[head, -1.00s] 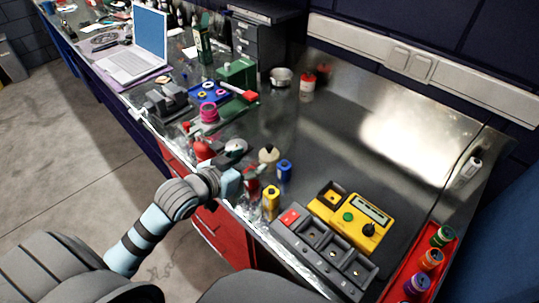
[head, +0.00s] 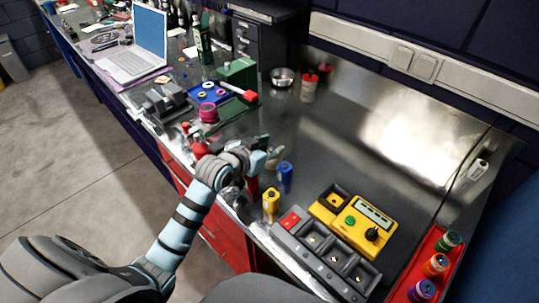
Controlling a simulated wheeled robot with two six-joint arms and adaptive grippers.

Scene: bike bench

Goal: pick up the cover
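A small cream piece with a dark top (head: 274,156) stands on the steel bench. It may be the cover, but I cannot tell for sure. My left gripper (head: 264,151) is right beside it, on its left, and hides part of it. Whether the fingers touch it or are spread cannot be made out. A red cylinder (head: 252,186) shows below the gripper, partly hidden by my wrist. My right gripper is not in view.
A blue cylinder (head: 285,172) and a yellow cylinder (head: 270,200) stand close to the gripper. A grey tray with compartments (head: 290,239) and a yellow tester (head: 366,222) lie to the right.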

